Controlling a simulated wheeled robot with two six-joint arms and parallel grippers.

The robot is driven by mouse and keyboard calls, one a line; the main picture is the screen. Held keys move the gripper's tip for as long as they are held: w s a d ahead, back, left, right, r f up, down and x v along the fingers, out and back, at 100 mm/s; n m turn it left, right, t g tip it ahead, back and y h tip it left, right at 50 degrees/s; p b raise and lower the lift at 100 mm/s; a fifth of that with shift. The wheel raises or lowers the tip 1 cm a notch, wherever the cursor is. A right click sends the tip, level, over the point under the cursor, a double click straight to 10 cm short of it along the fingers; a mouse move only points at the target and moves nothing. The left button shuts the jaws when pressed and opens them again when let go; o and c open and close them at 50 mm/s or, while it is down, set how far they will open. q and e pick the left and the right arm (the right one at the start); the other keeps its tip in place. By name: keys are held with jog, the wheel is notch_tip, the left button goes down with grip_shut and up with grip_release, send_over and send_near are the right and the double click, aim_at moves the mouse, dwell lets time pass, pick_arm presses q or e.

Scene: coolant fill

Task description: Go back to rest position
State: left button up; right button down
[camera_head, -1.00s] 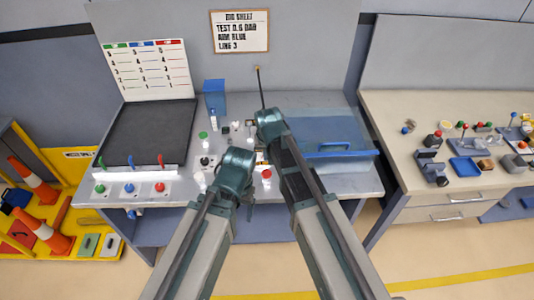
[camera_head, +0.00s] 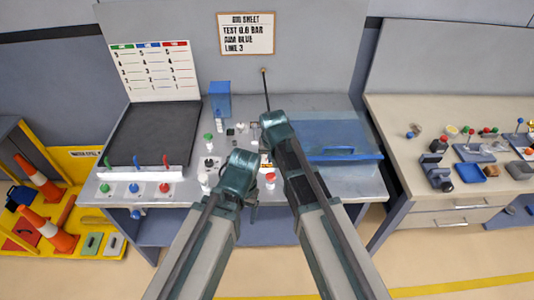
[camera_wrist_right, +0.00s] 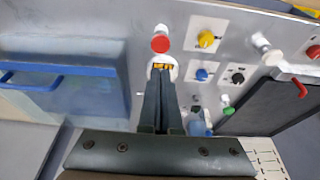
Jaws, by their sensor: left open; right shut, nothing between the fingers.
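My left gripper (camera_head: 252,197) shows only partly below the green wrist in the head view, over the front edge of the grey bench (camera_head: 345,187). Its dark fingers are open and I see nothing in them. My right gripper (camera_wrist_right: 158,73) shows in the right wrist view with its two dark fingers shut together and empty. Its tips point at a white fitting by a red cap (camera_wrist_right: 160,44); I cannot tell whether they touch. In the head view the right gripper is hidden by its arm. A red-capped white item (camera_head: 270,180) stands between the two arms.
The bench carries a black tray (camera_head: 150,133), green, blue and red knobs, a blue box (camera_head: 220,98) and a translucent blue bin (camera_head: 335,140). A job sheet (camera_head: 246,34) hangs behind. A side table (camera_head: 400,115) stands right; cones (camera_head: 38,178) stand left.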

dwell(0.3)
jog(key=s+d+f+n+g+b, duration=0.1)
jog(key=s+f+b, duration=0.3)
jog(key=s, duration=0.6)
jog(key=s+d+f+n+g+h+b, duration=0.1)
jog(key=s+f+b, duration=0.3)
jog(key=s, duration=0.7)
jog(key=shift+f+n+g+b, duration=0.3)
jog(key=shift+f+n+g, duration=0.4)
jog(key=shift+n+g, duration=0.2)
jog(key=shift+d, duration=0.1)
